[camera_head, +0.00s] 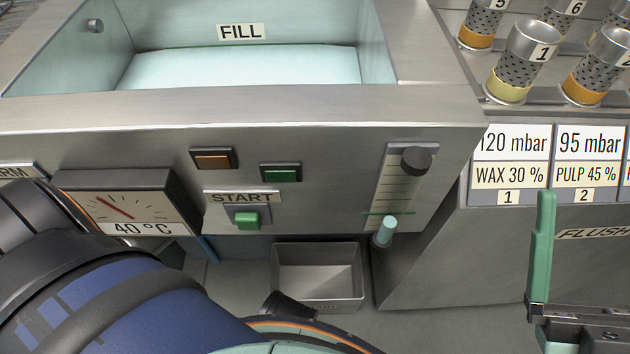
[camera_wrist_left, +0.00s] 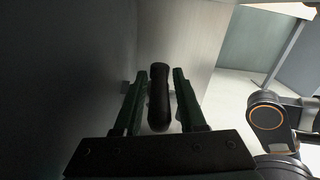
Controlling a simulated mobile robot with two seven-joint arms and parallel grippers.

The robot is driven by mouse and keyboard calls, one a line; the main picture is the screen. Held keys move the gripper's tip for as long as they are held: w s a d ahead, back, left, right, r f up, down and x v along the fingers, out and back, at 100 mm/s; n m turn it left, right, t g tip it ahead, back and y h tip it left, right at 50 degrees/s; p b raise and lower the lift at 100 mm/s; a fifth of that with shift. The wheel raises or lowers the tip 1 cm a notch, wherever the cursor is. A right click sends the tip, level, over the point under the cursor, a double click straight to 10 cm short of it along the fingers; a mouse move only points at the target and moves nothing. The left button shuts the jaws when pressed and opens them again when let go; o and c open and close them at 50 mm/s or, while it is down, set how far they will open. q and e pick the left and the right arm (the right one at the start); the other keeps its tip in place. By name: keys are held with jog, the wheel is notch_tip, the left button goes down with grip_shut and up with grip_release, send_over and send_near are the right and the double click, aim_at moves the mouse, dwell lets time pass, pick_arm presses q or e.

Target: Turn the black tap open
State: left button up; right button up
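The black tap's handle, a dark rounded bar (camera_wrist_left: 159,98), shows in the left wrist view beside a grey metal wall. My left gripper (camera_wrist_left: 160,80) has its two green fingers on either side of the handle. Narrow gaps show between the fingers and the handle, so it looks open around it, not clamped. In the head view my left arm covers the lower left, and its fingers and the tap are hidden. My right gripper (camera_head: 543,245) is at the lower right of the head view. One upright green finger shows; the other is not clearly visible.
The front panel holds a green START button (camera_head: 247,220), a dial gauge (camera_head: 125,208) and a scale with a round black knob (camera_head: 416,161). A grey open bin (camera_head: 318,290) stands below. Numbered cylinders (camera_head: 515,65) stand at the upper right, above label cards (camera_head: 508,165).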

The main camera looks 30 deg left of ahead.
pick_arm(q)
grip_shut()
dwell(1.1)
